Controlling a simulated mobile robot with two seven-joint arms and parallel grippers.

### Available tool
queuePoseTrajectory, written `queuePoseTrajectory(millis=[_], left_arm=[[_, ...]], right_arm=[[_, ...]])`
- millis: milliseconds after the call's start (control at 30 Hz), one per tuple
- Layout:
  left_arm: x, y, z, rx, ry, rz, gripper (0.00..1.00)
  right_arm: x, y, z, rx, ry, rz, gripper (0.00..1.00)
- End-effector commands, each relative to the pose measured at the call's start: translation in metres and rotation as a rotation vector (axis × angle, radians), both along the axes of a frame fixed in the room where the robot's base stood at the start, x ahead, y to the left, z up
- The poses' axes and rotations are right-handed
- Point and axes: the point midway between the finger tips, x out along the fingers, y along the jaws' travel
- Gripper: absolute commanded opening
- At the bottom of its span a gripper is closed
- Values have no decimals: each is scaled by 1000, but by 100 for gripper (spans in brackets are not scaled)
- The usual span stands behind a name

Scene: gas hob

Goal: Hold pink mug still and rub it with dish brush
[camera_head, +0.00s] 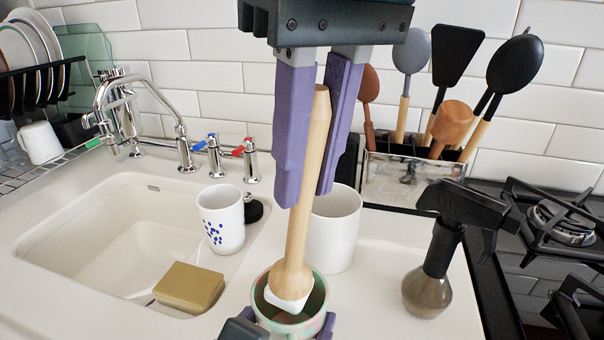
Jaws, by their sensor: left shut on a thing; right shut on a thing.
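The mug (300,327), mottled pink and green, stands upright at the bottom centre, cut off by the lower picture edge. My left gripper (284,328) is shut on it, with finger parts showing at both sides of the mug. The dish brush (296,243) has a long pale wooden handle and a white bristle head. My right gripper (306,195), with purple fingers pointing down, is shut on the upper handle. The brush is nearly upright, with its head down inside the mug's opening. Whether the bristles touch the mug's inner wall I cannot tell.
A white cup (335,228) stands close behind the brush. A blue-dotted cup (221,218) and a sponge (189,287) are by the sink (100,245). A spray bottle (428,290) stands right, before the hob (560,230). A utensil holder (400,180) is behind.

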Motion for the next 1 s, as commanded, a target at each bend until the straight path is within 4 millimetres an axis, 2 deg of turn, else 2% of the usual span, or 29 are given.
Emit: queuePoseTrajectory(millis=[433,1000], left_arm=[[0,0,1,0,-1,0,10],[0,0,1,0,-1,0,10]], right_arm=[[0,0,38,0,-1,1,0],[0,0,41,-1,1,1,0]])
